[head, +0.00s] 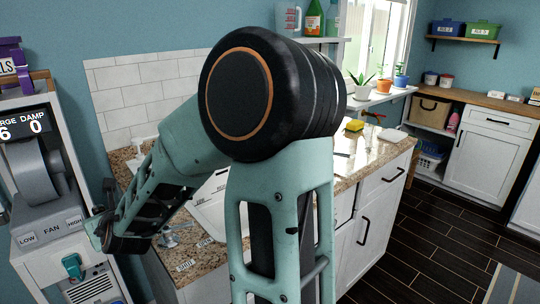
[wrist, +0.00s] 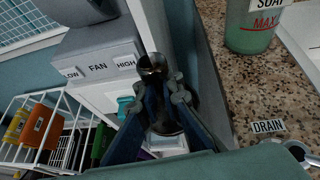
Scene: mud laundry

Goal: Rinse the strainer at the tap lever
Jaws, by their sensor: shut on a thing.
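In the wrist view my gripper (wrist: 158,92) is shut on a small dark, shiny metal piece (wrist: 152,66), which looks like the strainer. A wider dark round part shows behind the fingers, and I cannot tell if it belongs to the same piece. In the head view my gripper (head: 103,232) is at the left, beyond the counter's left end beside the fan machine; the held piece is not clear there. The white sink (head: 213,208) is partly hidden behind my arm. A metal fitting (head: 170,239) stands on the counter by a label; I cannot tell if it is the tap lever.
The granite counter (wrist: 245,85) lies right of my gripper, with a green soap container (wrist: 250,25) and a DRAIN label (wrist: 268,126). The fan machine (head: 45,190) stands close at the left. A wire rack (wrist: 50,130) holds coloured items. Dark floor (head: 440,240) is open at right.

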